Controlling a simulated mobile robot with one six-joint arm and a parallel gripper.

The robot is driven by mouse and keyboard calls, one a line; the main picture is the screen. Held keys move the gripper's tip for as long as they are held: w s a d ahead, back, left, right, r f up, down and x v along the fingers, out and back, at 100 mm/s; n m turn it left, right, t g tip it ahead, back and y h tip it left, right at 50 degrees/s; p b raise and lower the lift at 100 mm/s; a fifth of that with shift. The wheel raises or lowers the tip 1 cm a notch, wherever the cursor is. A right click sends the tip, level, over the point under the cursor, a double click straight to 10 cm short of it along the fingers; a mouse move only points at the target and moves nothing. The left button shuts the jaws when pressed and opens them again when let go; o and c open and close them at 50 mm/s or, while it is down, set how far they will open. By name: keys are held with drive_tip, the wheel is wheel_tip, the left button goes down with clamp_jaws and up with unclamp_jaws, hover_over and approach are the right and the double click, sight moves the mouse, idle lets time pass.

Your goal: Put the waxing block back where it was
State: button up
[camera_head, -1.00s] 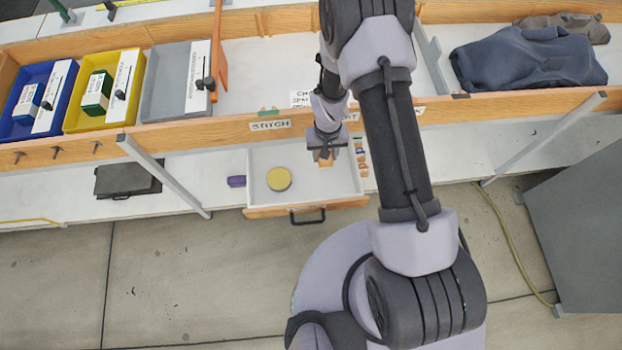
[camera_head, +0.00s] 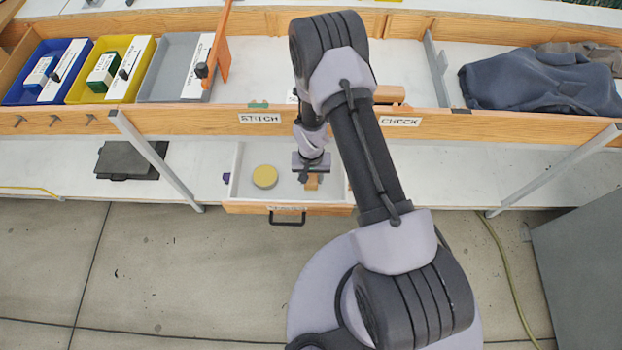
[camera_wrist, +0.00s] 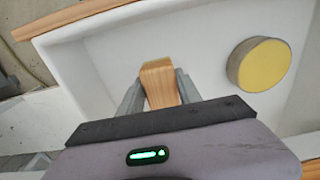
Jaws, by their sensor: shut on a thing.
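My gripper (camera_head: 311,177) is shut on the waxing block (camera_wrist: 160,83), a light-wood block that stands out between the two grey fingers in the wrist view. In the head view the block (camera_head: 312,184) shows just below the gripper, over the right part of an open white drawer (camera_head: 240,190). I cannot tell whether the block touches the drawer floor. A round yellow-topped tin (camera_head: 264,176) stands in the drawer left of the block; in the wrist view the tin (camera_wrist: 260,65) is to the right, apart from the block.
The wooden bench edge with the STITCH (camera_head: 260,118) and CHECK (camera_head: 400,121) labels runs above and behind the drawer. Blue, yellow and grey trays (camera_head: 165,90) are at left, dark cloth (camera_head: 540,85) at right. A wooden piece (camera_head: 388,94) lies behind my arm.

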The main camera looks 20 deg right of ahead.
drive_tip(key=o, duration=1.2)
